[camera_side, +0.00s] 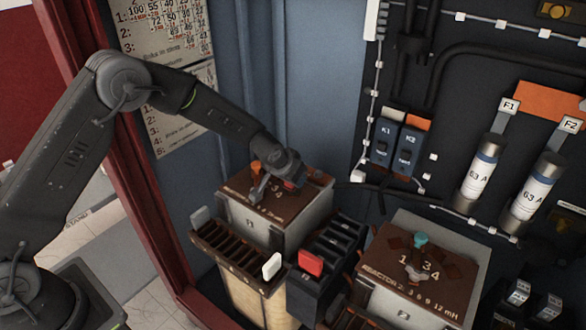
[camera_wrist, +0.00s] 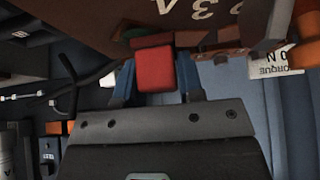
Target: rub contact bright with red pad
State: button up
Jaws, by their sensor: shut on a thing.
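My gripper (camera_side: 283,179) is over the brown top of the rear reactor box (camera_side: 262,226). In the wrist view my gripper (camera_wrist: 156,80) is shut on a red pad (camera_wrist: 155,68), one finger on each side. The red pad shows as a small patch in the side view (camera_side: 290,185). Copper-brown contacts (camera_wrist: 222,38) lie just right of the pad. I cannot tell whether the pad touches a contact; the gripper hides that spot in the side view.
An orange-topped knob (camera_side: 257,168) stands beside the gripper. In front are a brown slotted rack (camera_side: 228,258) with pale tabs and a black rack (camera_side: 334,245) with a red block (camera_side: 310,262). A second reactor box (camera_side: 415,275) stands right. Fuses (camera_side: 480,172) line the right panel.

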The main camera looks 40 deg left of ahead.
aim_at(300, 193)
jog(key=shift+s+d+f, duration=0.25)
jog(key=shift+d+f, duration=0.05)
jog(key=shift+f, duration=0.2)
jog(key=shift+s+d, duration=1.05)
jog(key=shift+s, duration=0.05)
jog(key=shift+w+a, duration=1.4)
jog(key=shift+a, duration=0.05)
jog(key=shift+d+r, duration=0.1)
jog(key=shift+r, duration=4.1)
